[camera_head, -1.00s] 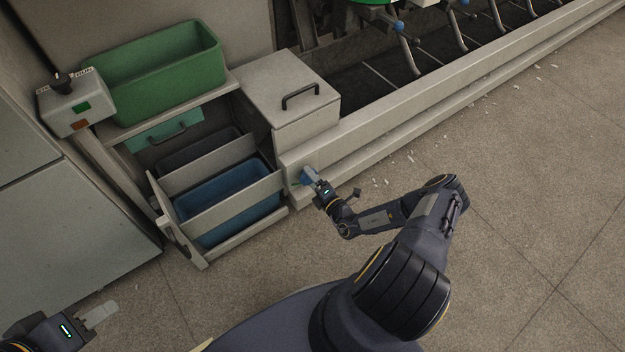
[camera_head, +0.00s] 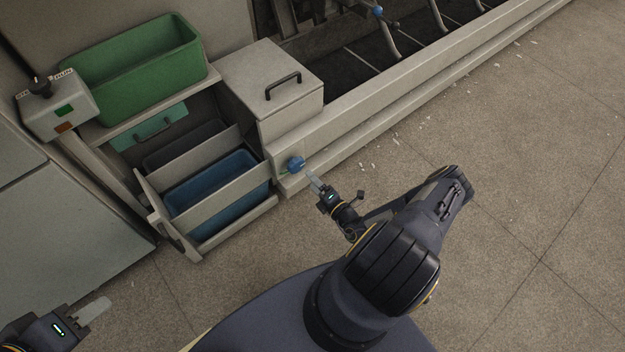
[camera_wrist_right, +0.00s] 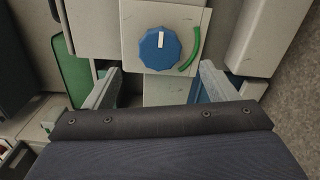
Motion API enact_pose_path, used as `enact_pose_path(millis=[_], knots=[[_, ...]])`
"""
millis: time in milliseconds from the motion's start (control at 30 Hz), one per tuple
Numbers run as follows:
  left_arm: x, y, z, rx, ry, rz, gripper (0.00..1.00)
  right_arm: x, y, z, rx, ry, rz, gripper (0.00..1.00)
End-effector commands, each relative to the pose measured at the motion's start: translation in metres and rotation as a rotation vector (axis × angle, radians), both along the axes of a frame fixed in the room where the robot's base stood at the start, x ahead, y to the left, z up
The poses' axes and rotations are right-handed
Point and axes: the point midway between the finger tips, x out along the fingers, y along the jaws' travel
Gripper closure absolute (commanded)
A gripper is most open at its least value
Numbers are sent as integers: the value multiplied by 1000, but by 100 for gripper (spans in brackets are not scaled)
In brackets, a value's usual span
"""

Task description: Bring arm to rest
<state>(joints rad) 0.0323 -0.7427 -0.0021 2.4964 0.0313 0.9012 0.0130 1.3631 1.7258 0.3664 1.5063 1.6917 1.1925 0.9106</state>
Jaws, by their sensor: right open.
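My right gripper (camera_head: 314,184) is open and empty, a little in front of the blue knob (camera_head: 296,163) on the machine's lower panel. In the right wrist view its two fingers (camera_wrist_right: 158,85) stand wide apart, and the blue knob (camera_wrist_right: 160,48) with a white pointer mark shows beyond and between them, untouched. A green arc is printed beside the knob. My left gripper (camera_head: 93,311) is at the lower left of the head view, over the floor. Its fingers show as one pale shape, so its opening is unclear.
A pulled-out drawer with a blue bin (camera_head: 215,190) stands left of the knob. Above it are a green bin (camera_head: 135,65) and a switch box (camera_head: 58,105). A lidded box (camera_head: 270,85) with a black handle sits above the knob. The floor (camera_head: 500,180) at right is clear.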

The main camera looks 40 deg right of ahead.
Motion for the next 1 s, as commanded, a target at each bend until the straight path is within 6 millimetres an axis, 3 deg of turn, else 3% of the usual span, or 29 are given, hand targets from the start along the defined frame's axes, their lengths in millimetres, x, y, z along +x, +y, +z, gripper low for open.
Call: enact_pose_path(millis=[300, 433, 567, 700, 867, 1000], knots=[[0, 0, 0, 0, 0, 0, 64, 1, 0, 2, -8, -3, 8, 21], [0, 0, 0, 0, 0, 0, 64, 12, 2, 30, -107, -44, 107, 21], [0, 0, 0, 0, 0, 0, 64, 30, 17, 92, -346, -148, 337, 21], [0, 0, 0, 0, 0, 0, 64, 35, 49, 168, -670, -306, 629, 21], [0, 0, 0, 0, 0, 0, 64, 18, 85, 243, -1039, -509, 923, 21], [0, 0, 0, 0, 0, 0, 64, -10, 112, 298, -1364, -702, 1143, 21]])
